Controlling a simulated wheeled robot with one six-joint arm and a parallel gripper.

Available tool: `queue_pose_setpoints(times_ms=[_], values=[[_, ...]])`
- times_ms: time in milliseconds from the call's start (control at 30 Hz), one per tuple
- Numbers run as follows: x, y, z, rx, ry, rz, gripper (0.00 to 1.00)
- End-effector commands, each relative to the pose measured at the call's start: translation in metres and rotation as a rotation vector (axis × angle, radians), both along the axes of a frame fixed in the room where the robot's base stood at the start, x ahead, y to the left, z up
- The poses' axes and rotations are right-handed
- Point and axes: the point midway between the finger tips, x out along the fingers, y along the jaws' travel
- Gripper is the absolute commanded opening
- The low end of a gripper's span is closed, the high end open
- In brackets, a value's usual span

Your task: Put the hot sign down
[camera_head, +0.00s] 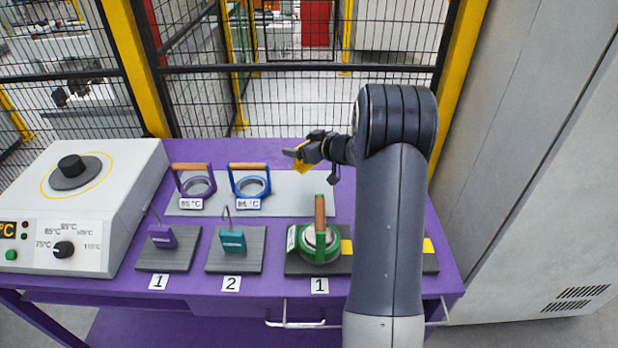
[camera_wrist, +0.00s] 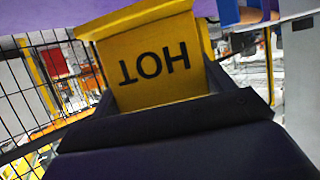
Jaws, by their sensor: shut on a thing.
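The yellow hot sign (camera_wrist: 155,62) fills the middle of the wrist view, with the word HOT upside down. My gripper (camera_head: 297,153) is shut on the sign. In the head view the sign (camera_head: 302,165) hangs tilted from the fingertips, above the back of the purple table (camera_head: 270,152). It looks clear of the table top, though its exact height is hard to tell. A dark mat (camera_head: 297,268) with yellow patches lies at the front right, partly hidden behind my arm. A green ring with a wooden handle (camera_head: 320,243) stands on that mat.
A purple block (camera_head: 162,237) and a teal block (camera_head: 233,243) sit on dark pads in front. A white heater (camera_head: 80,205) takes up the left. Mesh fencing (camera_head: 290,100) stands behind.

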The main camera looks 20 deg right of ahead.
Motion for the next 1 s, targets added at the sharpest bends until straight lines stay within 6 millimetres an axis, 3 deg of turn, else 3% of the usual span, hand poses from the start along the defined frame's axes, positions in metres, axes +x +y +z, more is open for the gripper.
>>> queue_pose_setpoints(times_ms=[33, 200, 367, 600, 1000], values=[[0.0, 0.001, -0.015, 0.002, 0.005, 0.002, 0.54], [0.0, 0.0, -0.043, 0.001, 0.004, -0.001, 0.54], [0.0, 0.0, -0.054, 0.001, 0.001, -0.002, 0.54], [0.0, 0.0, -0.085, 0.002, 0.002, -0.002, 0.54], [0.0, 0.0, -0.091, 0.0, 0.0, -0.002, 0.54]])
